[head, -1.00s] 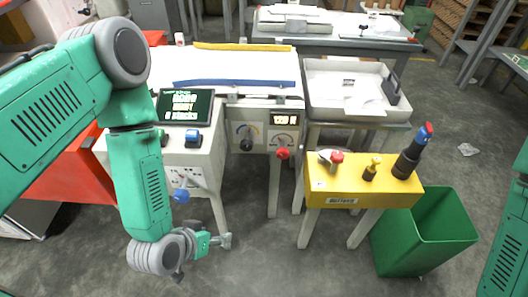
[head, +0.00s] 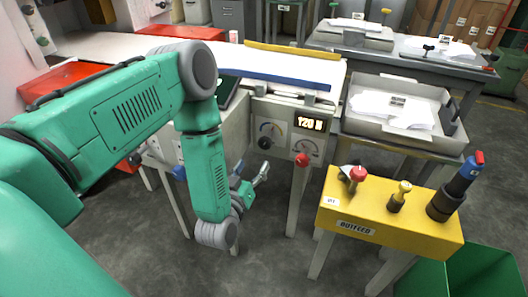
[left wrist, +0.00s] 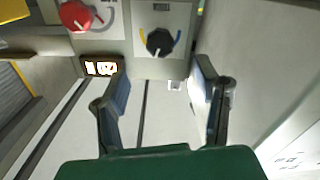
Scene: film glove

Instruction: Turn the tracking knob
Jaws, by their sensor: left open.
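A black knob (head: 265,142) with a blue and yellow arc sits on the machine's front panel. A red knob (head: 302,159) is to its right, below a lit display. I cannot read which one is labelled tracking. My left gripper (head: 252,173) is open and empty, below and in front of the panel, apart from both knobs. In the left wrist view, which looks upside down, the black knob (left wrist: 159,42) lies beyond the gap between the open fingers (left wrist: 160,75), and the red knob (left wrist: 76,16) is at upper left. My right gripper is not in view.
A yellow control box (head: 385,222) with a red button, a yellow knob and a dark lever stands at right. A green bin (head: 470,275) is at lower right. A grey tray (head: 375,128) with white sheets is behind. Another blue knob (head: 179,172) is left of my forearm.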

